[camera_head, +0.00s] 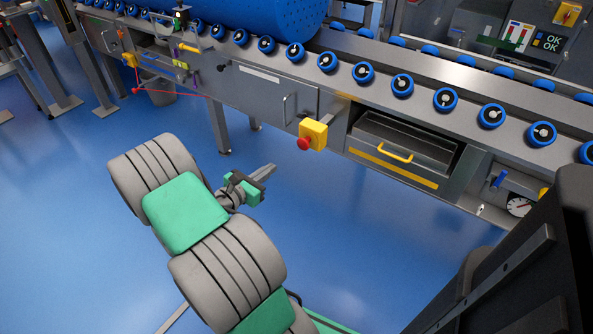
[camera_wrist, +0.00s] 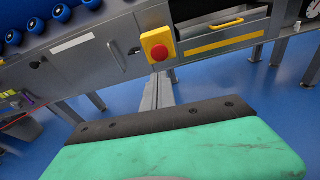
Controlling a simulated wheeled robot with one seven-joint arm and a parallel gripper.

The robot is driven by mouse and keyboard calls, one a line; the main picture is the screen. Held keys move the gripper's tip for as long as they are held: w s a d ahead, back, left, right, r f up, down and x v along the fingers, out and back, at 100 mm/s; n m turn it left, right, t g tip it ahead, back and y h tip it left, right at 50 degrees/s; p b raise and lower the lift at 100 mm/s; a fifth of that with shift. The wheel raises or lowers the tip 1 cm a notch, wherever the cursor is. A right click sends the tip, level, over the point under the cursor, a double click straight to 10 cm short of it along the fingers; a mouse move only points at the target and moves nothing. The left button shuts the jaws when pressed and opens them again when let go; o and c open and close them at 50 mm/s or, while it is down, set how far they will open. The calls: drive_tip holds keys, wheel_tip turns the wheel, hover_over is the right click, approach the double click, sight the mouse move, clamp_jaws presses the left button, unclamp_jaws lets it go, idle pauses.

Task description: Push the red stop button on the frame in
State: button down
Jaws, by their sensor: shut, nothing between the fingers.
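The red stop button (camera_head: 304,143) sits on a yellow box (camera_head: 314,133) on the front of the grey conveyor frame (camera_head: 262,97). In the wrist view the red button (camera_wrist: 159,52) shows on its yellow box (camera_wrist: 157,41), just beyond my fingertips. My gripper (camera_head: 268,169) is shut and empty. It is left of and below the button in the head view, apart from it. In the wrist view my gripper (camera_wrist: 158,78) points up toward the button; whether the tips touch it is hard to tell there.
A drawer with a yellow handle (camera_head: 395,154) is right of the button. A cabinet door with a metal handle (camera_head: 287,108) is left of it. Blue floor (camera_head: 330,230) is clear below.

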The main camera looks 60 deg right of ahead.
drive_tip(key=b, duration=0.4)
approach(301, 145)
drive_tip(key=shift+n, duration=0.4)
drive_tip(key=x, duration=0.5)
drive_tip(key=shift+s+d+f, duration=0.2)
drive_tip(key=shift+d+f, duration=0.05)
drive_tip(key=shift+d, duration=0.6)
drive_tip(key=shift+r, duration=0.1)
